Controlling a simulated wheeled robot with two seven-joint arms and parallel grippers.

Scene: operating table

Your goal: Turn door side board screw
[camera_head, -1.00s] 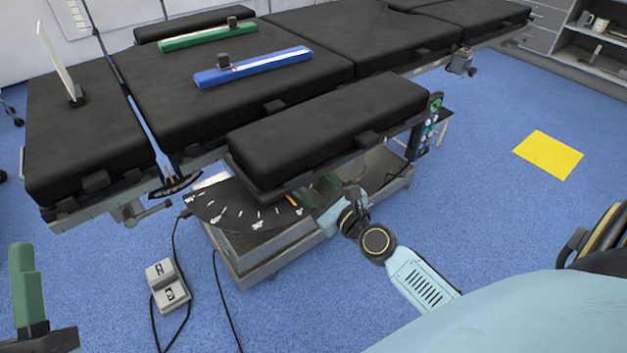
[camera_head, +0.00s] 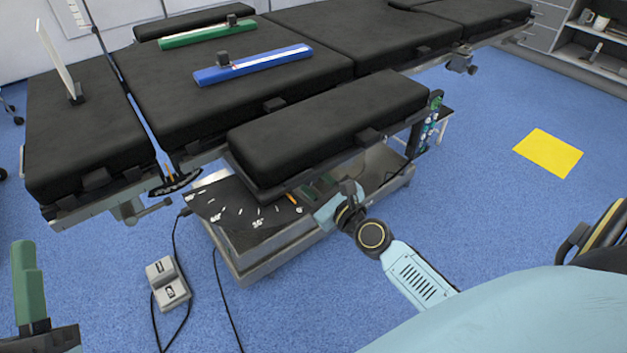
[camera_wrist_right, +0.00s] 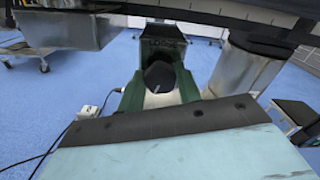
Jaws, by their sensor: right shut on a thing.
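The black padded side board (camera_head: 325,130) juts out along the near edge of the operating table. In the right wrist view, the dark rounded screw knob (camera_wrist_right: 160,76) sits between the green fingers of my right gripper (camera_wrist_right: 159,88), which is shut on it. A dark block with faint lettering (camera_wrist_right: 160,43) stands just behind the knob. In the head view my right gripper (camera_head: 318,190) is under the side board, and the board and my wrist hide the screw. My left gripper (camera_head: 28,285) is at the lower left, away from the table; its finger gap is unclear.
A dark dial plate with white marks (camera_head: 245,205) hangs below the side board, left of my right gripper. A grey foot pedal (camera_head: 168,284) with cables lies on the blue floor. The metal table base (camera_head: 275,252) is below. A yellow floor patch (camera_head: 548,155) lies right.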

